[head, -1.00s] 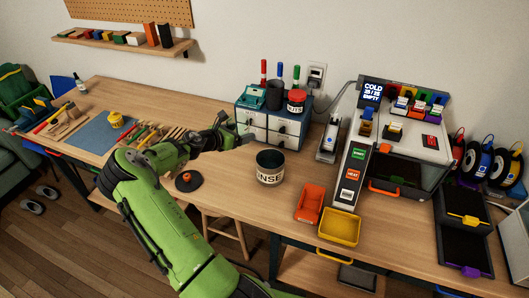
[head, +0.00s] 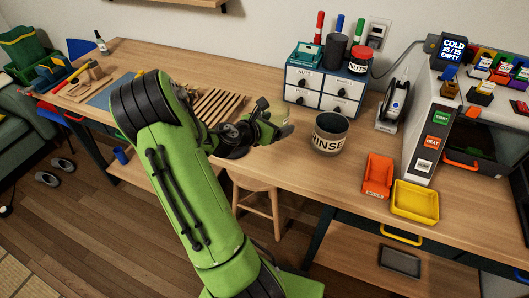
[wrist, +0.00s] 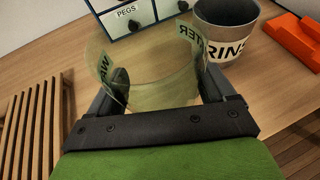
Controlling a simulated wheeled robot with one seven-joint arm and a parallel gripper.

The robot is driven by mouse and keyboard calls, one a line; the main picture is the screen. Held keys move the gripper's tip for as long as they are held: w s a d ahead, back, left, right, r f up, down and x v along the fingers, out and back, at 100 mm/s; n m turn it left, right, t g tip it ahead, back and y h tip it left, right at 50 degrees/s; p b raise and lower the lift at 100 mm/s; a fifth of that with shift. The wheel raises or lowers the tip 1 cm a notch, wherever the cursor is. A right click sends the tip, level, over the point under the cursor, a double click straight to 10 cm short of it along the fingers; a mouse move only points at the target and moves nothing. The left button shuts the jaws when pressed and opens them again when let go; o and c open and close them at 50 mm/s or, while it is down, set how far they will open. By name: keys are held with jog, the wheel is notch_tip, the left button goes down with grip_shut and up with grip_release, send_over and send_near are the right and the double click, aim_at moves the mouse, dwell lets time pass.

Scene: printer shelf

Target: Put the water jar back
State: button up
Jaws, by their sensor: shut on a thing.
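The water jar (wrist: 150,88) is a clear, open-topped, pale yellowish cylinder with "WATER" lettering, partly seen reversed through its wall. In the wrist view it sits between the two dark fingers of my gripper (wrist: 165,85), which is shut on it. In the head view my gripper (head: 277,122) is over the table, left of the grey RINSE cup (head: 331,135); the clear jar is hard to make out there. The RINSE cup also shows in the wrist view (wrist: 222,40), just beyond the right finger. I cannot tell whether the jar touches the table.
A drawer unit (head: 325,90) with pots and markers stands behind. A wooden slatted rack (head: 217,106) is at left. Bare table lies between rack and drawers.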

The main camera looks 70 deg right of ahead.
aim_at(274, 151)
notch_tip(274, 151, down, 8)
jog(key=b, duration=0.3)
jog(key=shift+s+f, duration=0.1)
jog(key=shift+f, duration=0.1)
jog(key=shift+r, duration=0.15)
jog(key=o, duration=1.2)
jog(key=shift+f, duration=0.2)
jog(key=shift+r, duration=0.2)
jog(key=p+v, duration=0.2)
jog(key=v, duration=1)
jog(key=shift+r, duration=0.1)
